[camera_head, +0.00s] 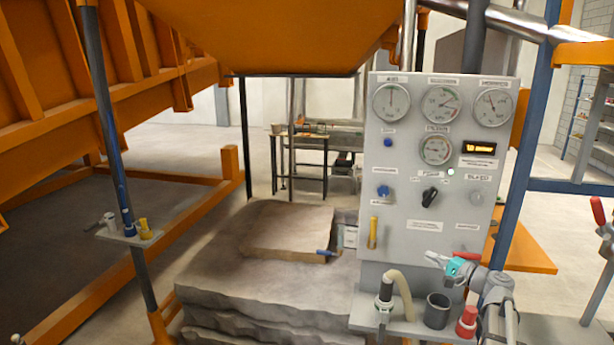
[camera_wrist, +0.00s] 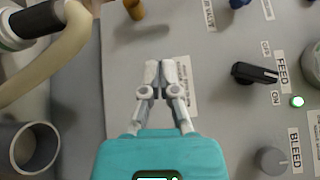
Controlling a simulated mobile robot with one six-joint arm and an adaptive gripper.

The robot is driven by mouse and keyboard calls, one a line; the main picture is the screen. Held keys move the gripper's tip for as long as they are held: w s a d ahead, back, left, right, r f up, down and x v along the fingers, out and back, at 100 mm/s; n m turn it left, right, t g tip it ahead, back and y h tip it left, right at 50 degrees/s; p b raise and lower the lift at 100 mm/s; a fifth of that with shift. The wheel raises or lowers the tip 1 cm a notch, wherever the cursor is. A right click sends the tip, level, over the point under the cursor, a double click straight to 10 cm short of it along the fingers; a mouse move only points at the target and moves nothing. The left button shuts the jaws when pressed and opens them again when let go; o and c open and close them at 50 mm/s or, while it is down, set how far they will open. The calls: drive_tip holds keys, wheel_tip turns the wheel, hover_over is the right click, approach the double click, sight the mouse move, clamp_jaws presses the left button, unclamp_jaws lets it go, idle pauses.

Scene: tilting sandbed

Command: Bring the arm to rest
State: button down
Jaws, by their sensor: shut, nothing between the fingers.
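My gripper (camera_head: 430,256) hangs in front of the lower part of a grey control panel (camera_head: 400,240). It has a teal body and pale grey fingers. In the wrist view the fingers (camera_wrist: 160,66) are together and empty, with the panel face behind them. My arm comes in from the lower right in the head view. The black FEED knob (camera_wrist: 254,74) is to the right of the fingers in the wrist view, apart from them. A green lamp (camera_wrist: 297,101) glows beside it.
Below the panel, a shelf (camera_head: 400,322) holds a hose nozzle (camera_head: 385,290), a dark cup (camera_head: 437,310) and a red-topped item (camera_head: 466,322). A yellow handle (camera_head: 373,232) sticks out on the panel. A blue post (camera_head: 530,130) stands to the right. A stone block (camera_head: 290,230) lies left.

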drive_tip(key=s+a+f+n+g+h, duration=0.2)
drive_tip(key=s+a+f+n+g, duration=0.3)
drive_tip(key=a, duration=0.4)
drive_tip(key=s+a+f+n+g+h, duration=0.15)
drive_tip(key=s+a+f+g, duration=0.25)
drive_tip(key=a+f, duration=0.4)
drive_tip(key=s+a+f+n+g+h, duration=0.1)
drive_tip(key=s+f+n+g+h, duration=0.1)
drive_tip(key=s+h, duration=0.2)
drive_tip(key=s+a+f+n+g+h, duration=0.1)
drive_tip(key=s+f+n+g+h, duration=0.1)
drive_tip(key=s, duration=0.6)
drive_tip(key=shift+s+a+f+n+g+h, duration=0.35)
drive_tip(key=shift+f+n+h, duration=0.3)
drive_tip(key=shift+h, duration=0.4)
